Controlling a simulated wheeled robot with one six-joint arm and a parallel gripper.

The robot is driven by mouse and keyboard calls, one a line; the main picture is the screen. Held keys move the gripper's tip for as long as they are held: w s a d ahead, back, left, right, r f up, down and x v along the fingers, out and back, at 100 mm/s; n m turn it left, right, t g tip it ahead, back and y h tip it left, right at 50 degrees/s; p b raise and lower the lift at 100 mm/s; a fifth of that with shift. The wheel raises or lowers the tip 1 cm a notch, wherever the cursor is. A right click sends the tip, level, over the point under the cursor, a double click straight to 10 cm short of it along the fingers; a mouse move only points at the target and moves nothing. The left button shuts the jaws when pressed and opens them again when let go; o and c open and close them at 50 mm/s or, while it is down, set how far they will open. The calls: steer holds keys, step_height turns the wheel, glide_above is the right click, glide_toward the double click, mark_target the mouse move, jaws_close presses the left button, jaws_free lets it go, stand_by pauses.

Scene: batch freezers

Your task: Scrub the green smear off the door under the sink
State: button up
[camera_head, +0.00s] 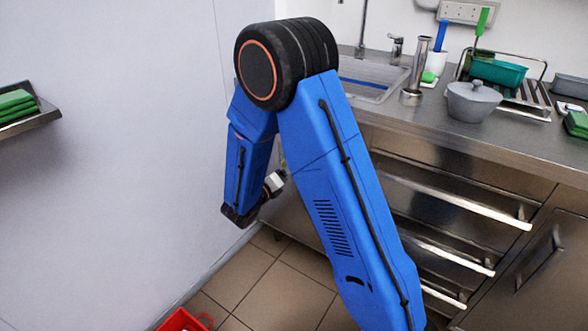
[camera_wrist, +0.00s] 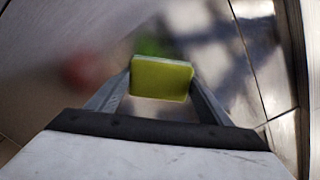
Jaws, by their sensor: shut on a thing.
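My gripper (camera_wrist: 162,80) is shut on a yellow-green sponge (camera_wrist: 162,84), held between the two fingertips in the wrist view. Beyond the sponge a blurred metal surface shows a green patch (camera_wrist: 150,45), which looks like the smear on the door. I cannot tell whether the sponge touches the surface. In the head view my gripper (camera_head: 277,177) is low by the front of the sink cabinet. The door under the sink (camera_head: 287,218) is mostly hidden behind my blue arm, and the smear cannot be made out there. The sink (camera_head: 375,80) is above, partly covered by my arm.
Steel drawers with bar handles (camera_head: 455,200) stand right of my arm. The counter holds a lidded grey pot (camera_head: 472,101) and a dish rack with a green tub (camera_head: 498,72). A wall (camera_head: 130,130) closes the left side. A red crate (camera_head: 183,321) is on the floor.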

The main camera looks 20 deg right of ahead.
mark_target(283, 161)
steer(key=shift+w+a, duration=1.15)
steer(key=shift+w, duration=0.3)
steer(key=shift+w+a, duration=0.55)
steer(key=shift+w, duration=0.25)
steer(key=shift+w+a, duration=0.55)
steer(key=shift+w, duration=0.25)
steer(key=shift+r, duration=0.1)
steer(key=shift+s+d, duration=0.1)
steer(key=shift+s, duration=0.05)
steer(key=shift+s+d, duration=0.7)
steer(key=shift+s, duration=0.2)
steer(key=shift+s+d, duration=0.7)
steer(key=shift+s, duration=0.15)
steer(key=s+d, duration=0.3)
steer(key=s, duration=0.2)
steer(key=shift+s+d, duration=0.2)
steer(key=shift+d, duration=0.2)
steer(key=shift+w+a, duration=0.1)
steer(key=shift+w, duration=0.05)
